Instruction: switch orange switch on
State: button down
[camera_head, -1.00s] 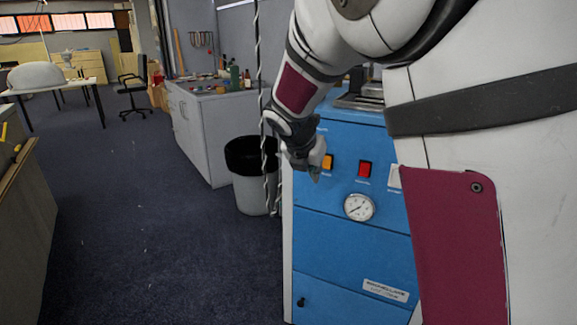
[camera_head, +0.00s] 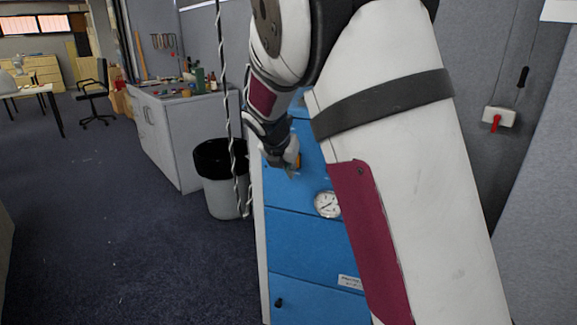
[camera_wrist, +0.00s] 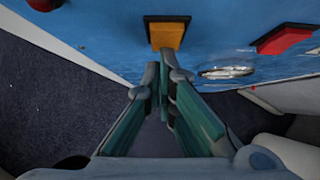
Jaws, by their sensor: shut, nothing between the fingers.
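The orange switch (camera_wrist: 168,34) sits in a dark frame on the blue panel, at the top middle of the wrist view. In the head view only a sliver of the orange switch (camera_head: 298,161) shows beside my gripper (camera_head: 290,165). In the wrist view my gripper (camera_wrist: 163,72) is shut and empty, its fingertips just below the orange switch in the picture. I cannot tell whether they touch it. The blue cabinet (camera_head: 310,240) carries the switch; my arm hides much of its right side in the head view.
A red switch (camera_wrist: 283,39) is right of the orange one, with a round gauge (camera_head: 327,204) below. A black-lined bin (camera_head: 222,190) and a hanging twisted cable (camera_head: 229,110) are left of the cabinet. A red wall switch (camera_head: 497,119) is at right. Floor at left is clear.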

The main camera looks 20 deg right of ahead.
jog(key=shift+r, duration=0.15)
jog(key=shift+r+p, duration=0.7)
jog(key=shift+p, duration=0.2)
